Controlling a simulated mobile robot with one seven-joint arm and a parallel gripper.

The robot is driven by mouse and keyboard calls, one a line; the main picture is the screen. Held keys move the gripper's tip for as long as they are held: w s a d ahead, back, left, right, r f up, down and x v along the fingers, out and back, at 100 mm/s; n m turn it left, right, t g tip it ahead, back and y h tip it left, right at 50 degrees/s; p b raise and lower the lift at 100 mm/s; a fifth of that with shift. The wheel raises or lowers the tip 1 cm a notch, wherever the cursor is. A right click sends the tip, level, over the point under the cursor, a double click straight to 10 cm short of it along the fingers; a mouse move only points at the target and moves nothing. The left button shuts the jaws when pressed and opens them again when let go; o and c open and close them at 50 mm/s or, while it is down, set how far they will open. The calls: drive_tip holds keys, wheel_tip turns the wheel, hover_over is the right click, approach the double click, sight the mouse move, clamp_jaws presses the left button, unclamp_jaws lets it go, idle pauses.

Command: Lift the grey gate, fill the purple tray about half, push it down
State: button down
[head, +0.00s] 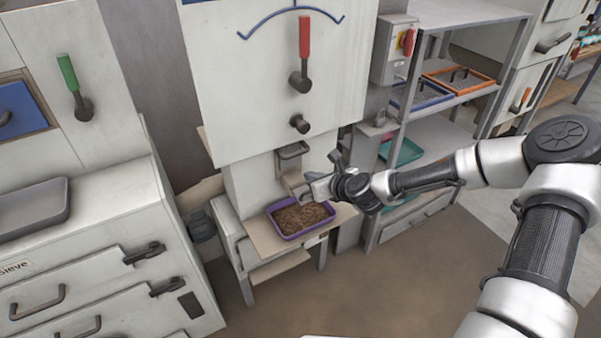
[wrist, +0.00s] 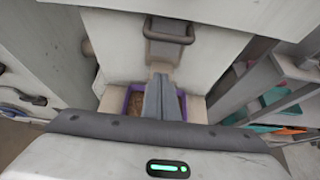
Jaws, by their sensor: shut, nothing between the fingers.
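The purple tray (head: 287,237) sits on a pale shelf below the machine's outlet, with brown pellets (head: 302,217) spread across its floor. Its rim stands clear of the pellets at the front. The tray also shows in the wrist view (wrist: 127,101), partly hidden behind my fingers. The grey gate (head: 292,150) with its loop handle is on the machine's front above the tray, and its handle shows in the wrist view (wrist: 168,32). My gripper (head: 293,190) is shut and empty, above the tray and below the gate, apart from the handle. I cannot see pellets falling.
A red-handled lever (head: 304,40) and a dark knob (head: 299,124) are on the machine's front. A rack (head: 445,97) with blue and orange trays stands at right. A cabinet with drawers (head: 90,240) stands at left. The floor (head: 400,285) in front is clear.

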drive_tip(key=x, duration=0.9)
drive_tip(key=shift+s+f, duration=0.1)
wheel_tip(320, 180, up, 3)
drive_tip(key=shift+r+p, duration=0.1)
drive_tip(key=shift+p, duration=0.55)
drive_tip(key=shift+w+r, duration=0.2)
drive_tip(key=shift+r, duration=0.25)
